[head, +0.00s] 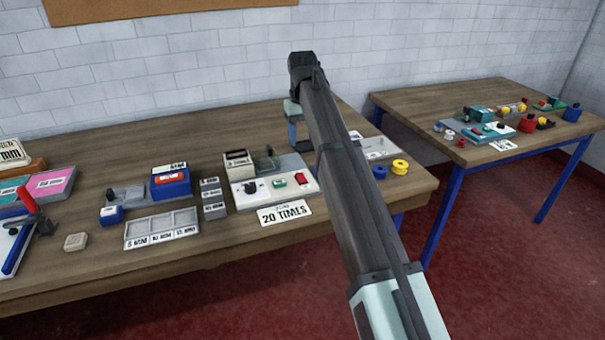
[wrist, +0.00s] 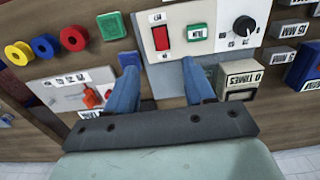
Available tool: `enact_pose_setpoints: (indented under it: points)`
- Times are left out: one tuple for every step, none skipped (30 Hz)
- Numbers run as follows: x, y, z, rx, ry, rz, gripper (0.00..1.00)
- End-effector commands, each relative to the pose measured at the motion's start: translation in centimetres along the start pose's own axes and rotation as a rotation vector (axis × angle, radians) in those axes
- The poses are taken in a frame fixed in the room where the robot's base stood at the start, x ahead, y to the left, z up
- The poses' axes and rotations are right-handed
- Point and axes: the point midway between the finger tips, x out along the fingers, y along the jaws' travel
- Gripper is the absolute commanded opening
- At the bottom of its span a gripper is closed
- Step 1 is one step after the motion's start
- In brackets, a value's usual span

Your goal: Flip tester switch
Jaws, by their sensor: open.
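The white tester panel (head: 240,202) sits near the front edge of the long table and carries a black knob, a green part and a red rocker switch. The red switch (head: 301,179) is at its right end; it also shows in the wrist view (wrist: 162,38), beside the green part (wrist: 197,31) and the black knob (wrist: 243,25). My gripper (wrist: 159,66) is open, its two blue fingers apart with nothing seen held between them. In the wrist view the red switch lies just beyond the fingertips, apart from them. In the head view the gripper (head: 293,130) is behind the panel, partly hidden by my arm.
A "20 TIMES" card (head: 285,212) lies in front of the panel. A labelled box (head: 238,165) stands behind it, and small grey blocks (head: 213,196) stand left. Yellow rings (head: 400,166) lie right. A second table (head: 400,100) holds several coloured parts.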

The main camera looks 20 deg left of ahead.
Motion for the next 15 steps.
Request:
enact_pose_setpoints:
  points:
    - [0.3,-0.1,0.0,0.0,0.001,-0.001,0.53]
    - [0.5,-0.1,0.0,0.0,0.001,-0.001,0.53]
    - [0.9,-0.1,0.1,0.0,0.001,-0.001,0.53]
    - [1.3,-0.1,0.1,0.0,0.001,-0.001,0.53]
    - [1.8,-0.1,0.1,0.0,0.0,-0.001,0.53]
    - [2.4,-0.1,0.1,0.0,-0.001,-0.001,0.53]
    - [2.9,-0.1,0.2,0.0,-0.001,-0.001,0.53]
    - [3.4,-0.1,0.2,0.0,-0.001,-0.001,0.53]
    - [4.1,-0.1,0.2,0.0,-0.001,-0.001,0.53]
    - [4.7,-0.1,0.1,0.0,0.0,-0.001,0.53]
    - [5.2,-0.1,0.2,0.0,-0.001,-0.001,0.53]
    - [5.9,-0.1,0.2,0.0,-0.001,0.0,0.53]
    - [6.4,-0.1,0.2,0.0,-0.001,0.0,0.53]
    - [7.0,-0.1,0.2,0.0,0.0,0.0,0.53]
    - [7.7,-0.1,0.1,-0.001,0.0,0.0,0.53]
